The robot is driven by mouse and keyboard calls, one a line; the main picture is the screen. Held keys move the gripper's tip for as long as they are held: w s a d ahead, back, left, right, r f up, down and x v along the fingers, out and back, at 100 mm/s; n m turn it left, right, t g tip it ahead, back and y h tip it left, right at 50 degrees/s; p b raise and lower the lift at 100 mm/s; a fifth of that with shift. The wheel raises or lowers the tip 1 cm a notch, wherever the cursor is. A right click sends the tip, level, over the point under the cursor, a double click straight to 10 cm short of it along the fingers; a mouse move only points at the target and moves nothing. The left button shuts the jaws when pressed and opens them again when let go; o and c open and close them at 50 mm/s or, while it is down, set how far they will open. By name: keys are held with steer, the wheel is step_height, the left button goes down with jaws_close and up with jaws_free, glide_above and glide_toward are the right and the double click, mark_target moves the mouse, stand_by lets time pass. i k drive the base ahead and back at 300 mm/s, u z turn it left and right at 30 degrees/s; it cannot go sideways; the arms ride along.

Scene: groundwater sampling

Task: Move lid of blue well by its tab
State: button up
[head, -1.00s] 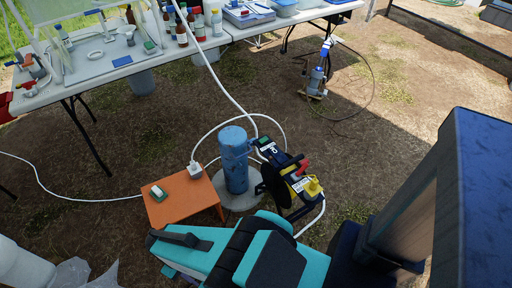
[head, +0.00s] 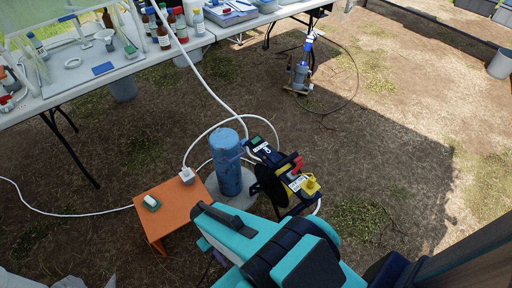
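The blue well (head: 227,166) is an upright blue pipe on a round pale concrete pad (head: 240,198) in the middle of the head view. Its blue lid (head: 225,138) sits on top and looks closed; I cannot make out the tab clearly. My teal and black arm reaches in from the lower right, with its end (head: 212,215) in front of and below the well, apart from the lid. I cannot see the fingertips well enough to tell whether the gripper is open or shut.
An orange stool (head: 170,212) with a small green-and-white item (head: 151,202) stands left of the well. A cable reel (head: 283,178) stands close on its right. A white hose loops behind it. A table (head: 120,72) with bottles is at the back left. Open ground lies right.

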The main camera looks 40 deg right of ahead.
mark_target(225, 145)
steer(key=z, duration=0.9)
steer(key=k, duration=1)
steer(key=i, duration=0.9)
steer(key=z, duration=0.05)
